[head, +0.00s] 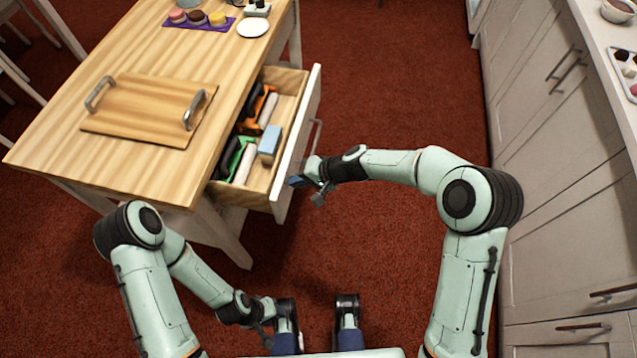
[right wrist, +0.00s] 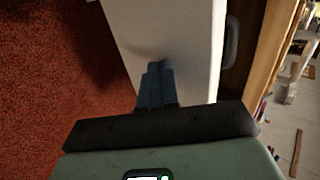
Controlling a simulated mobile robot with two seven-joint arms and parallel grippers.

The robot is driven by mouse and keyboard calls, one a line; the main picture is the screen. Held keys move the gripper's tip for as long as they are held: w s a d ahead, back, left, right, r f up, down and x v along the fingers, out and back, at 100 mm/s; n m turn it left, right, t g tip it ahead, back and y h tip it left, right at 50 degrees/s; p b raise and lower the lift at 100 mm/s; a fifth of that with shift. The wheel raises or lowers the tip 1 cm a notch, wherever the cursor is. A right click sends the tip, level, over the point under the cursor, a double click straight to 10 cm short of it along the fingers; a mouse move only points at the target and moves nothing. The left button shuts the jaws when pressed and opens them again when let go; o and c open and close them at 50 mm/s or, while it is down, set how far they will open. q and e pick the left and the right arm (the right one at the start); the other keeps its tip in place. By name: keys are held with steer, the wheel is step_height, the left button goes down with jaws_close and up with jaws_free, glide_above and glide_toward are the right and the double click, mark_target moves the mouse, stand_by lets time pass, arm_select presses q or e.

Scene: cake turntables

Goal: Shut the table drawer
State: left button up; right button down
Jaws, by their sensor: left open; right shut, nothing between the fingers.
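The table drawer (head: 296,152) stands pulled out from the right side of the wooden table (head: 60,118). Its white front carries a grey bar handle (head: 312,138). Several tools and blocks lie inside. My right gripper (head: 297,181) is shut and empty, at the outer face of the drawer front, near its lower end and below the handle. In the right wrist view its blue fingers (right wrist: 156,82) point at the white drawer front (right wrist: 178,35); I cannot tell whether they touch. My left gripper (head: 268,337) is open and low over the floor, away from the drawer.
A wooden tray (head: 145,108) with two metal handles lies on the tabletop. A purple tray (head: 180,25) with small cakes and a white plate (head: 253,27) are at its far end. Grey cabinets (head: 545,140) stand along the right. Red carpet (head: 400,80) lies open between.

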steer(key=shift+w+a, duration=0.2)
steer(key=shift+a, duration=0.45)
steer(key=shift+w+a, duration=0.15)
steer(key=shift+a, duration=0.45)
steer(key=shift+d, duration=0.15)
